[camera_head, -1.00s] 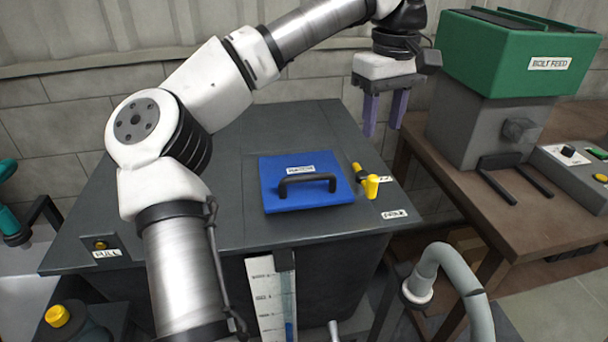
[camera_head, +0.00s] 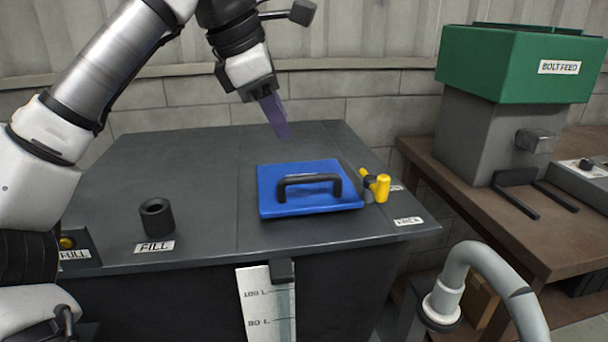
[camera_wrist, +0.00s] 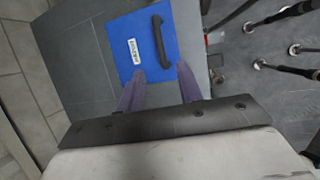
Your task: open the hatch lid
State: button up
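The blue hatch lid (camera_head: 272,206) lies flat and closed on the dark tank top. A black bar handle (camera_head: 309,180) arches over its front part. In the wrist view the lid (camera_wrist: 128,35) shows a white label, with the handle (camera_wrist: 158,42) beside it. A yellow-handled fitting (camera_head: 382,187) stands close to the lid's right side. My gripper (camera_head: 282,132) hangs above and behind the lid, pointing down, apart from it. In the wrist view my gripper's (camera_wrist: 161,73) purple fingers are spread with nothing between them.
A black round neck (camera_head: 157,217) by a FILL label stands on the tank top (camera_head: 200,185), left of the lid. A grey bent pipe (camera_head: 465,260) rises at front right. A green bolt-feed hopper (camera_head: 500,75) stands on the brown bench at right. The tank top behind the lid is clear.

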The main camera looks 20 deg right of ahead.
aim_at(308, 176)
jog(key=x, duration=1.1)
jog(key=shift+d+f+b, duration=0.1)
jog(key=shift+f+b, duration=0.05)
jog(key=shift+b, duration=0.25)
jog(key=shift+c, duration=0.5)
grip_shut()
